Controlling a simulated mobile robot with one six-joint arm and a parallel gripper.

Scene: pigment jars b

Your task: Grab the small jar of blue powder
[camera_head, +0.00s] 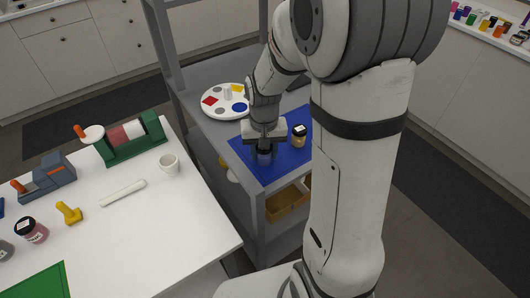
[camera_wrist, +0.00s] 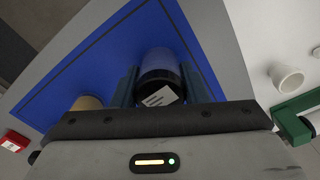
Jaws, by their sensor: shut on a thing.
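The small jar of blue powder (camera_head: 264,157) stands on the blue mat (camera_head: 276,172) on the grey shelf unit, in the head view. In the wrist view the blue jar (camera_wrist: 160,66) shows a dark lid with a pale label, between the two fingers. My gripper (camera_head: 263,152) points down over the mat and is shut on this jar; the wrist view shows its fingers (camera_wrist: 158,88) on both sides of it. Whether the jar's base touches the mat is hard to tell.
A jar of tan powder with a dark lid (camera_head: 299,135) stands on the mat, close to the right of my gripper. A round white palette (camera_head: 226,103) lies behind. The white table (camera_head: 150,225) at left holds a white cup (camera_head: 169,165) and several tools.

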